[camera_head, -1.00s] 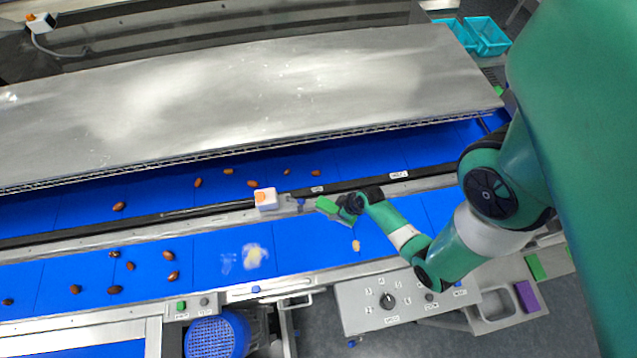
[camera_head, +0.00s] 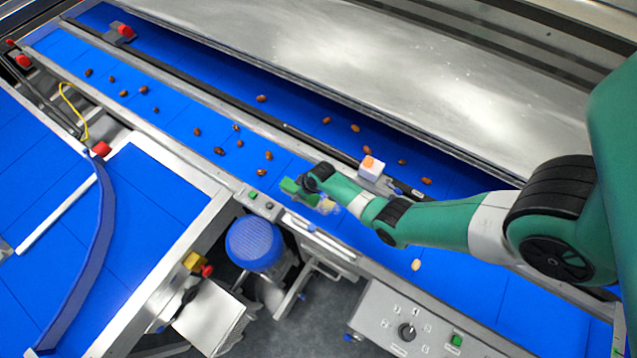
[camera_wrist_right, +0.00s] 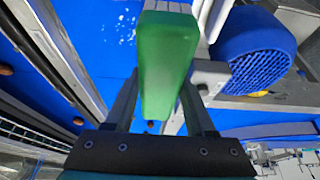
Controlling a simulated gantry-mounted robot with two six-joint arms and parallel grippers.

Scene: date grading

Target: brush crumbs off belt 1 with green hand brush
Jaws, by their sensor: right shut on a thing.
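My right gripper (camera_head: 312,182) is shut on the green hand brush (camera_head: 291,187), low over the near blue belt (camera_head: 355,222). A pale yellowish crumb patch (camera_head: 326,204) lies on the belt right beside the brush, partly hidden by my arm. Whitish crumbs (camera_wrist_right: 125,22) also show on the belt in the right wrist view. Whether the bristles touch the belt cannot be told. My left gripper is out of view.
Several brown dates (camera_head: 219,151) lie on the near belt, and a pale piece (camera_head: 416,265) lies farther right. A white box with an orange button (camera_head: 371,168) stands on the divider behind my gripper. A blue motor (camera_head: 254,243) and control box (camera_head: 407,328) are in front.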

